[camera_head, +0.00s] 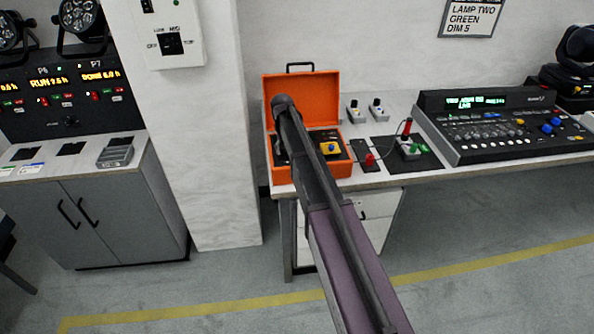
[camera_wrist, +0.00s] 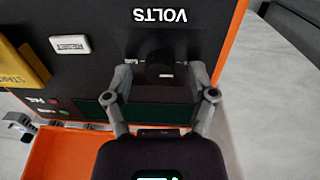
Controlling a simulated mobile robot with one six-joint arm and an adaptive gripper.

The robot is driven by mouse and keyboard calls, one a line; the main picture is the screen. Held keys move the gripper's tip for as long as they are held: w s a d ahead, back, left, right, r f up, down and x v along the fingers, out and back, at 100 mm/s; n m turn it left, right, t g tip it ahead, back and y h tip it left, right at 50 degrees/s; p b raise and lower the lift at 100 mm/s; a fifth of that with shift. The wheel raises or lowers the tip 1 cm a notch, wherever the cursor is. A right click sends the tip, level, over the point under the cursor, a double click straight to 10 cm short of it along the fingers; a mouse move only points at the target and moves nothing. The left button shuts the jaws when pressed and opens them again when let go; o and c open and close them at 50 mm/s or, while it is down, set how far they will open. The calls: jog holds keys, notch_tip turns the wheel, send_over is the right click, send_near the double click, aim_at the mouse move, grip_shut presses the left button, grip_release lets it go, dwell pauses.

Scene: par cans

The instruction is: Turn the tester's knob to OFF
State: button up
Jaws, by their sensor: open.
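The tester sits in an open orange case (camera_head: 300,97) on the bench in the head view, partly hidden by my arm. In the wrist view its black panel (camera_wrist: 100,75) appears upside down, with the word VOLTS. A dark knob (camera_wrist: 158,70) with a small white mark lies below that word. My gripper (camera_wrist: 161,76) is open, with one finger on each side of the knob. I cannot tell whether the fingers touch it. The OFF marking and the knob's setting are not readable. My gripper is hidden in the head view.
A yellow START part (camera_wrist: 22,60) and a white label (camera_wrist: 70,44) are left of the knob in the wrist view. Red and green jacks or lamps are at lower left. A lighting console (camera_head: 500,120) stands right of the case; a white pillar (camera_head: 205,150) is left.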

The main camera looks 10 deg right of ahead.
jog(key=m, duration=1)
jog(key=shift+d, duration=0.1)
jog(key=m, duration=0.5)
jog(key=shift+m+g+y, duration=0.3)
jog(key=m, duration=0.5)
notch_tip(320, 180, up, 14)
jog(key=p, duration=1.4)
jog(key=s+f+n+b, duration=0.3)
jog(key=s+n, duration=0.3)
jog(key=s, duration=0.3)
jog(key=s+a+f+n+b, duration=0.1)
jog(key=s+f+n+b, duration=0.3)
jog(key=s+n, duration=0.3)
jog(key=s, duration=0.3)
jog(key=shift+f, duration=0.15)
dwell(0.4)
